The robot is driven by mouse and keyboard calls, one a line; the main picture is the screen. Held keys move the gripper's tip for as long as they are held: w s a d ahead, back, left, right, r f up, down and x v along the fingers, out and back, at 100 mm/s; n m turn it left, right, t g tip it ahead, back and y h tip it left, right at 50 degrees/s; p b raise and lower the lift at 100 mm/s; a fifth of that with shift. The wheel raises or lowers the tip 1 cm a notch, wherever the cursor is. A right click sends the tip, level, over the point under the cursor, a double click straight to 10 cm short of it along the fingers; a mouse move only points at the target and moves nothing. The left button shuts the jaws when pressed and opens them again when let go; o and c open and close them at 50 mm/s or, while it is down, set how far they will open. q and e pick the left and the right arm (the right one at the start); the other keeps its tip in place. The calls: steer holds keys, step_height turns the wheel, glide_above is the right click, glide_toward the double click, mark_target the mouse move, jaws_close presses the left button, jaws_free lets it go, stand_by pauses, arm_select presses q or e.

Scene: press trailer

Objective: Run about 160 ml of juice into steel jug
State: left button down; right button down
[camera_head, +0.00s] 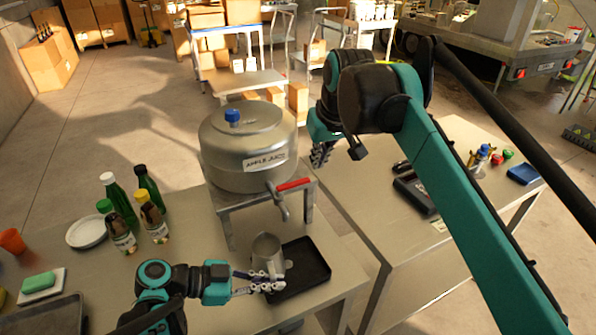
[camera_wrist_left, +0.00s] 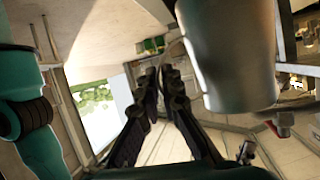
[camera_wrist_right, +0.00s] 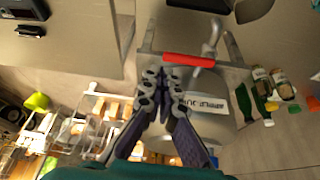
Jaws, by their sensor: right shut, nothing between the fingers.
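The steel jug (camera_head: 267,252) stands upright at the black drip tray's (camera_head: 303,268) left side, below and slightly left of the tap (camera_head: 282,208). It fills the upper right of the left wrist view (camera_wrist_left: 230,55). My left gripper (camera_head: 272,284) is close against the jug, its fingers close together; whether they hold its handle is hidden. The steel apple juice tank (camera_head: 235,165) stands on a metal stand. Its red tap lever (camera_head: 294,184) points right; it also shows in the right wrist view (camera_wrist_right: 188,60). My right gripper (camera_head: 320,155) is shut and empty, above and right of the lever.
Several bottles (camera_head: 122,232) and a white plate (camera_head: 87,232) stand left of the tank. A green sponge (camera_head: 38,282) lies at far left. A second table (camera_head: 440,165) on the right holds a dark device (camera_head: 414,196) and a blue box (camera_head: 523,174).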

mark_target(293, 187)
steer(key=w+a+r+n, duration=0.1)
steer(key=w+a+r, duration=0.2)
steer(key=w+a, duration=0.2)
step_height(293, 187, down, 10)
steer(key=w+a+g, duration=0.1)
steer(key=w, duration=0.2)
arm_select(q)
steer(key=shift+s, duration=0.1)
arm_select(e)
steer(key=s, duration=0.1)
steer(key=s+d, duration=0.1)
steer(key=s, duration=0.1)
steer(key=shift+s+d+r, duration=0.15)
steer(key=shift+s+d, duration=0.15)
steer(key=shift+s, duration=0.1)
